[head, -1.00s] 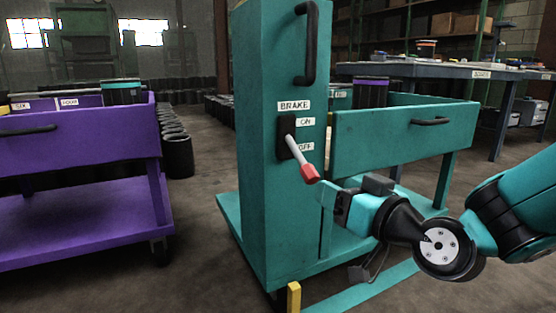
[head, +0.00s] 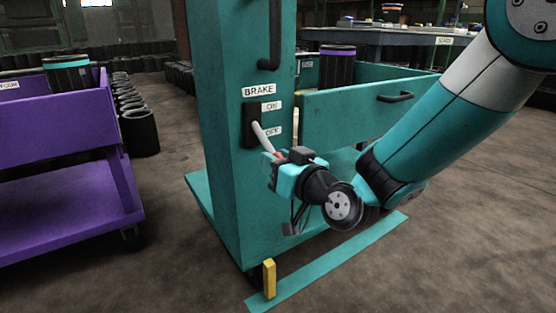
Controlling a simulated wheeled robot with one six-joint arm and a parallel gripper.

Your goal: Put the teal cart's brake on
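The teal cart (head: 225,150) stands in the middle of the head view. A black brake plate (head: 249,125) is on its upright panel, below the BRAKE label (head: 259,90). An ON label (head: 271,106) sits above an OFF label (head: 272,131). The pale brake lever (head: 264,138) slants down and right from the plate, toward the OFF side. My gripper (head: 273,167) is at the lever's lower end and covers most of its red tip. I cannot tell whether its fingers are closed on the tip.
A purple cart (head: 70,140) stands at left, with dark sleeves (head: 138,132) on the floor behind it. A workbench (head: 400,40) is behind. Floor at right is clear.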

